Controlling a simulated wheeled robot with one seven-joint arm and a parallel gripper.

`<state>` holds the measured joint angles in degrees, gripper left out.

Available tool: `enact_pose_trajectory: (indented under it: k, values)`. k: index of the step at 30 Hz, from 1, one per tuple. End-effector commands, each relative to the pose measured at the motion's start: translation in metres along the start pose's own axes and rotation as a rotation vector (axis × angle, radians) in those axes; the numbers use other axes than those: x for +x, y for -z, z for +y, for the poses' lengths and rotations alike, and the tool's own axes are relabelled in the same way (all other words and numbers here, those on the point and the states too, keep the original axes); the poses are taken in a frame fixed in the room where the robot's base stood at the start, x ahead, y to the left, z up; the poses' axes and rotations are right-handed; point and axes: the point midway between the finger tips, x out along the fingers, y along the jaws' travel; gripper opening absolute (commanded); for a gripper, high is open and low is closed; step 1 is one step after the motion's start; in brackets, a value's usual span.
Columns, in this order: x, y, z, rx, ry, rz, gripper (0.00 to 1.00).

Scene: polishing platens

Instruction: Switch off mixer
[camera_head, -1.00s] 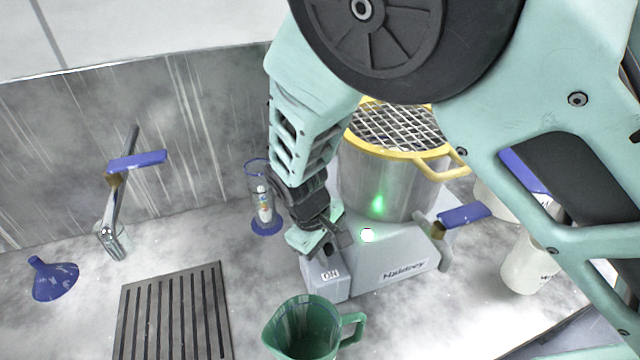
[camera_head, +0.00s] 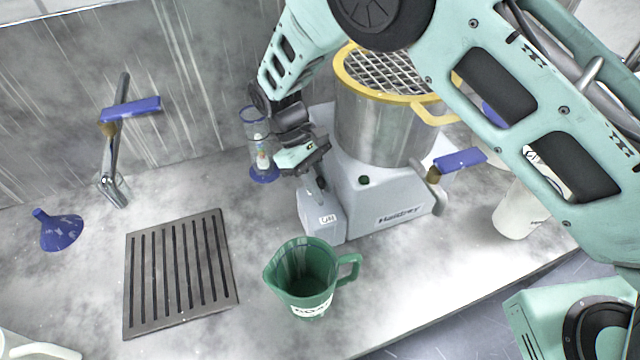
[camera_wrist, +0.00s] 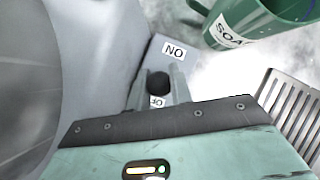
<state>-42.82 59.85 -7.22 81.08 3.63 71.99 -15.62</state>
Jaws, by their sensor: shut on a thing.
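The mixer has a light grey base (camera_head: 390,205) and a steel bowl (camera_head: 375,132) under a yellow-rimmed wire guard (camera_head: 385,72). A small dark green, unlit lamp (camera_head: 364,181) is on its base. My gripper (camera_head: 318,184) is at the left side box of the base. In the wrist view its fingers are closed around a black-knobbed switch lever (camera_wrist: 158,84). The knob is nearer the partly hidden OFF label (camera_wrist: 157,102) than the ON label (camera_wrist: 174,51). In the head view my gripper hides the lever.
A green jug (camera_head: 305,283) stands close in front of the mixer. A blue-based cylinder (camera_head: 262,160) stands behind my gripper. A slotted drain plate (camera_head: 180,270), a blue funnel (camera_head: 60,232) and a tap (camera_head: 115,165) are to the left. White bottles (camera_head: 518,208) stand at right.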

Motion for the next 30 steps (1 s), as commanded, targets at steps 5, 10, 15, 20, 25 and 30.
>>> enact_pose_trajectory:
  k: [5, 10, 15, 20, 25, 30]
  values:
    - [-0.002, 0.001, 0.001, 0.000, -0.002, 0.005, 0.00]
    - [-0.002, 0.001, 0.001, 0.001, -0.002, 0.005, 0.38]
    - [-0.001, 0.001, 0.000, 0.000, -0.001, 0.004, 0.43]
    - [-0.001, 0.001, 0.000, 0.000, -0.001, 0.003, 0.43]
    - [-0.016, 0.003, 0.001, 0.000, -0.001, 0.006, 0.43]
    - [-0.051, 0.004, 0.001, 0.000, -0.002, 0.010, 0.43]
